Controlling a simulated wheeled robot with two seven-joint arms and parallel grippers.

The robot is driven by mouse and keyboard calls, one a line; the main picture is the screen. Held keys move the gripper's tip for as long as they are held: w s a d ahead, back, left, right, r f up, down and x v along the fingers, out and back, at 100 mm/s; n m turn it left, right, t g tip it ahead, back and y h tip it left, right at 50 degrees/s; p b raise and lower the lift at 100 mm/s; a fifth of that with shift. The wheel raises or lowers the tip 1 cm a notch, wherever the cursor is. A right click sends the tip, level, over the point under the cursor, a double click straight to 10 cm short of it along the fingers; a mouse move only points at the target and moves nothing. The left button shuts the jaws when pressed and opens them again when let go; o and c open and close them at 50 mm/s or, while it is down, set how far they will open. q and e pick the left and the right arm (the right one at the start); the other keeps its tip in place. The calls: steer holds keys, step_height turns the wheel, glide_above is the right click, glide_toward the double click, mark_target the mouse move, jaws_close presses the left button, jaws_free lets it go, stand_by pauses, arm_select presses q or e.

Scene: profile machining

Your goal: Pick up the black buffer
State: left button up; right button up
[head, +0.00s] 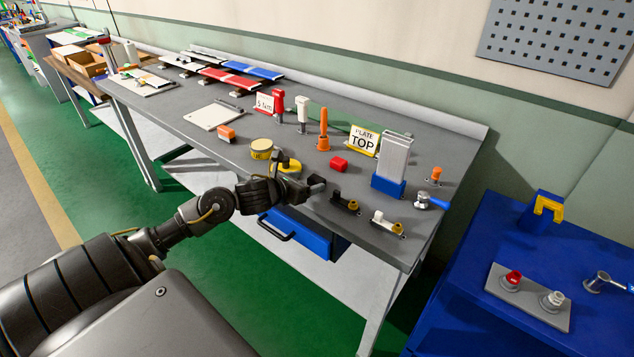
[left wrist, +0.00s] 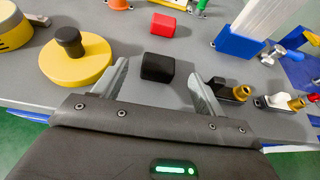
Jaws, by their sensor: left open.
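The black buffer is a small dark block (left wrist: 158,67) on the grey bench top. In the left wrist view it sits between the two fingertips of my left gripper, a little beyond them, with a gap showing on each side. My left gripper (head: 307,184) is open and low over the front edge of the bench. In the head view a dark block shows at the fingers, but I cannot clearly separate it from the gripper. My right gripper is not in view.
A red block (left wrist: 163,25) lies just behind the buffer. A yellow disc with a dark knob (left wrist: 75,57) stands close on the left. Small clamps (head: 345,203) are on the right, and a blue holder with upright plates (head: 388,186) is behind. A blue drawer (head: 295,231) hangs below.

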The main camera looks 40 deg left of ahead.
mark_target(314, 180)
arm_select(q)
steer(key=shift+w, duration=0.2)
steer(key=p+x, duration=0.1)
steer(key=x, duration=0.2)
steer(key=shift+w+a+f+p, duration=0.1)
steer(key=shift+w+f+p, duration=0.15)
steer(key=shift+f+p, duration=0.15)
steer(key=shift+w+f, duration=0.3)
steer(key=shift+w, duration=0.2)
steer(key=shift+s, duration=0.1)
steer(key=shift+c, duration=0.9)
steer(key=c, duration=0.9)
